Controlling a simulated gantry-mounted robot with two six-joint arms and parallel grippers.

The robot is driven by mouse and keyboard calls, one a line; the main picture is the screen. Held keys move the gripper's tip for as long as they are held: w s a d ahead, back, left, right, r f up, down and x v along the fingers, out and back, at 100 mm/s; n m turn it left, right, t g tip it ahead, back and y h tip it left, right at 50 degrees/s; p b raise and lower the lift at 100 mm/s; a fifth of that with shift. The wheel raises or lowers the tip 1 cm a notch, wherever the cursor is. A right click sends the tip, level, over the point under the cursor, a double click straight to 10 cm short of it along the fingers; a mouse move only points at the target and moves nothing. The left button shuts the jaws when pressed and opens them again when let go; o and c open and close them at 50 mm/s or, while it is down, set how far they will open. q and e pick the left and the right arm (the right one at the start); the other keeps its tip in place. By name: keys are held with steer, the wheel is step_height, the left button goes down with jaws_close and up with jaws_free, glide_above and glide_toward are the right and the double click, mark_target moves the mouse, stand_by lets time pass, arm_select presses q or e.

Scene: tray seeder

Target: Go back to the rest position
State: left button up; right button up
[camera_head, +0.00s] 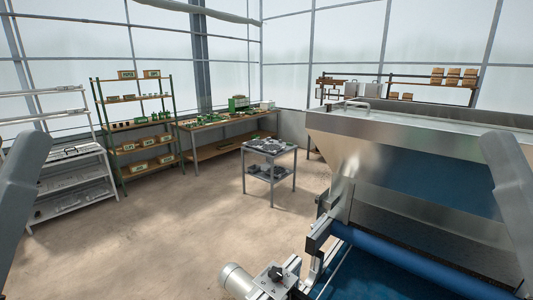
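No gripper shows in the head view. Only grey arm links of mine show, one at the left edge and one at the right edge; what lies beyond them is outside the picture. The tray seeder fills the right side, with a large metal hopper (365,160), a blue roller (400,258) below it and a motor (237,280) at its lower left corner. I cannot tell from this view whether either gripper holds anything.
A small grey cart (270,167) with dark parts stands mid-floor. Behind it is a long workbench (228,119) with green items. A green shelf (120,157) with boxes and a white rack (78,205) stand at left. The floor (150,240) is clear in front.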

arm_select(q)
step_height(320, 180, up, 18)
steer(key=p, duration=1.4)
arm_select(e)
step_height(320, 180, up, 18)
arm_select(q)
step_height(320, 180, down, 20)
steer(key=b, duration=1.9)
steer(key=shift+r, duration=0.2)
arm_select(e)
step_height(320, 180, down, 20)
steer(key=shift+r, duration=0.2)
